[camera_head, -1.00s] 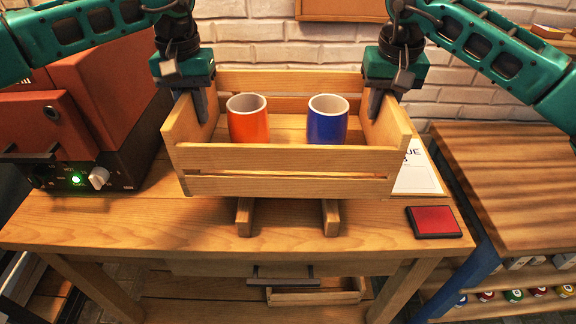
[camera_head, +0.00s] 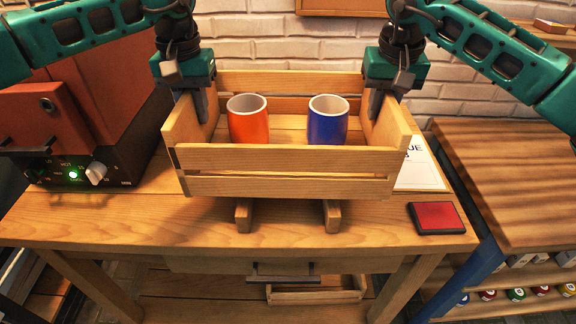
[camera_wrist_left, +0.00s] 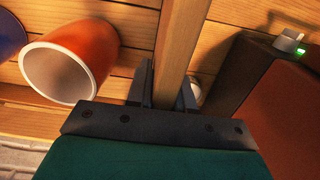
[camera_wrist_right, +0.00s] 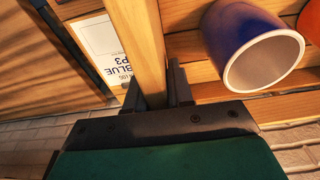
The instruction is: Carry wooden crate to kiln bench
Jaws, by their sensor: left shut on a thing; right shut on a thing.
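The slatted wooden crate (camera_head: 285,158) is level in the middle of the head view, over the bench (camera_head: 140,219) that carries the kiln. An orange cup (camera_head: 249,126) and a blue cup (camera_head: 327,126) stand upright in it. My left gripper (camera_head: 200,104) is shut on the crate's left end wall, seen closely in the left wrist view (camera_wrist_left: 180,45). My right gripper (camera_head: 376,102) is shut on the right end wall, also seen in the right wrist view (camera_wrist_right: 138,45). Two wooden rails (camera_head: 332,217) stick out below the crate; I cannot tell whether it touches them.
The red-brown kiln (camera_head: 100,75) with dark control panel stands on the bench at left. A red pad (camera_head: 436,217) and a printed sheet (camera_head: 423,171) lie at right. Another table (camera_head: 515,180) stands beyond the right edge. A white brick wall is behind.

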